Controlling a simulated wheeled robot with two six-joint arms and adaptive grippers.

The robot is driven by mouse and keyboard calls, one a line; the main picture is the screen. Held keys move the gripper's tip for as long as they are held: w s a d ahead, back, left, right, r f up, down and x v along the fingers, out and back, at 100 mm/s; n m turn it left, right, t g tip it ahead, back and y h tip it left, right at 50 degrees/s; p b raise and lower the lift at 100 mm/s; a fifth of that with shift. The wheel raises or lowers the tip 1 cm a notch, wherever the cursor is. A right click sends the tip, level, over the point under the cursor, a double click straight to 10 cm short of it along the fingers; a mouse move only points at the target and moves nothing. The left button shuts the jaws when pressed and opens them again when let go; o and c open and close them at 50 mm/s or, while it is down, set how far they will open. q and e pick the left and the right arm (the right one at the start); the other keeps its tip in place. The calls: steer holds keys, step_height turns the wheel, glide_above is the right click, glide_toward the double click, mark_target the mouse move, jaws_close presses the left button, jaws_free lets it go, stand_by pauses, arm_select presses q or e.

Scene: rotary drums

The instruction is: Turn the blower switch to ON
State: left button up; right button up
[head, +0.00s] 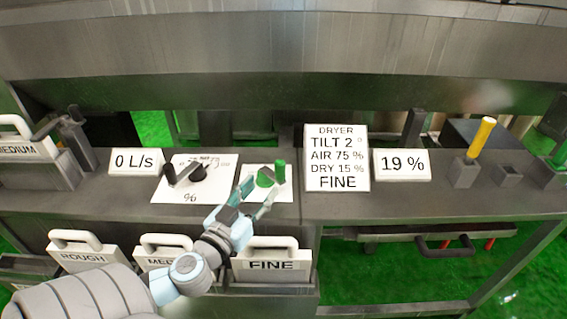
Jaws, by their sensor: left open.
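A green switch (280,172) with an upright handle stands on a white plate (284,195) at the middle of the grey counter. It looks like the blower switch, but the plate's markings are not readable, partly behind my gripper. My left gripper (257,197) is open and empty, just in front of and left of the switch. Its fingers point toward the switch, and one fingertip overlaps the plate in view. I cannot tell whether it touches. My right gripper is not in view.
A black dial (198,173) on a percent plate stands left of the switch. Signs read 0 L/s (137,162), the dryer settings (337,158) and 19 % (402,164). A yellow lever (481,137) is at right. Handled bins, including FINE (270,265), sit below the counter edge.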

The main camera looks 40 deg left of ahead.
mark_target(277, 169)
arm_select(q)
steer(key=w, duration=0.3)
steer(key=w+a, duration=0.1)
steer(key=w, duration=0.6)
steer(key=shift+w+a+p, duration=0.2)
steer(key=shift+a+p, duration=0.1)
steer(key=shift+a, duration=0.1)
jaws_close()
